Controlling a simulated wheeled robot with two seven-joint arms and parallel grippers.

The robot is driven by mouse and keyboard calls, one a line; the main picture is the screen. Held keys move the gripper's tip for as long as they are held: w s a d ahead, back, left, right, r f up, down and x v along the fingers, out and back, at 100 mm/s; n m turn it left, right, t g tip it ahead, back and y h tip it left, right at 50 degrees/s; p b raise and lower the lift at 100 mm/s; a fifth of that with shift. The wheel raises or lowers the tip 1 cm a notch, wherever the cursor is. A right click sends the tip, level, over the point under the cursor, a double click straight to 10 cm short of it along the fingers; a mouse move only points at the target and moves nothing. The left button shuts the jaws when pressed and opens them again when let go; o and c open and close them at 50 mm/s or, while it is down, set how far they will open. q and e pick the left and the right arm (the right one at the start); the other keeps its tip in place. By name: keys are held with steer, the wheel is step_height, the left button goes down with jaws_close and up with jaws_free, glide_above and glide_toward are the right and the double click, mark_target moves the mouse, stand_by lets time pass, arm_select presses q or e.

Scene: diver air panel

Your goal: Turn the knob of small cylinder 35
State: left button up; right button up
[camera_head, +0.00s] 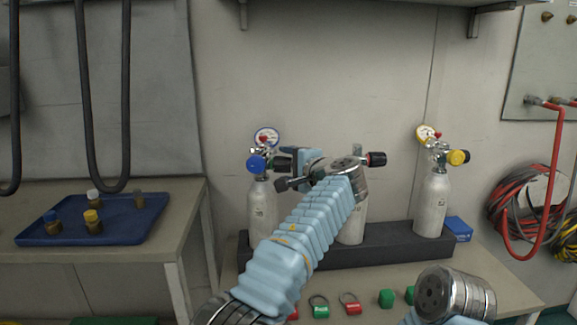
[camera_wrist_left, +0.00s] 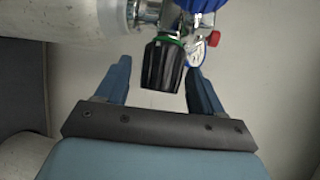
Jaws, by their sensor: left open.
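The left small cylinder (camera_head: 263,208) stands upright in the rack, with a blue knob (camera_head: 257,163) and a gauge (camera_head: 266,136) on its valve. Its number is too small to read. A black knob (camera_wrist_left: 163,66) with a green ring sticks out from this valve in the left wrist view. My left gripper (camera_head: 291,169) is open beside the valve, on its right. Its fingers (camera_wrist_left: 158,78) lie on either side of the black knob with gaps showing; I see no grip. My right gripper is out of view; only part of my right arm shows at the lower right.
The middle cylinder (camera_head: 351,222) is partly hidden by my left arm and has a black-and-red knob (camera_head: 376,159). The right cylinder (camera_head: 431,207) has a yellow knob (camera_head: 458,157). The dark rack (camera_head: 393,243) holds them. Tags and green pieces (camera_head: 386,298) lie in front.

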arm_select(q)
steer(key=shift+s+d, duration=0.2)
steer(key=shift+s, duration=0.1)
steer(key=b+v, duration=0.2)
steer(key=v, duration=1.1)
steer(key=shift+b, duration=0.4)
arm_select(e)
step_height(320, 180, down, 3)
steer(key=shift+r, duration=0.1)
arm_select(q)
steer(key=shift+r, duration=0.1)
step_height(320, 180, down, 7)
steer(key=n+t+y+b, duration=0.3)
steer(key=n+t+b, duration=0.1)
steer(key=n+t, duration=0.1)
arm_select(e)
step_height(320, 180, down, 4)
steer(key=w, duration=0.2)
arm_select(q)
steer(key=p+x, duration=0.4)
steer(key=x, duration=0.9)
steer(key=shift+w+r, duration=0.1)
steer(key=shift+w, duration=0.05)
steer(key=shift+w+a, duration=0.25)
steer(key=shift+w, duration=0.25)
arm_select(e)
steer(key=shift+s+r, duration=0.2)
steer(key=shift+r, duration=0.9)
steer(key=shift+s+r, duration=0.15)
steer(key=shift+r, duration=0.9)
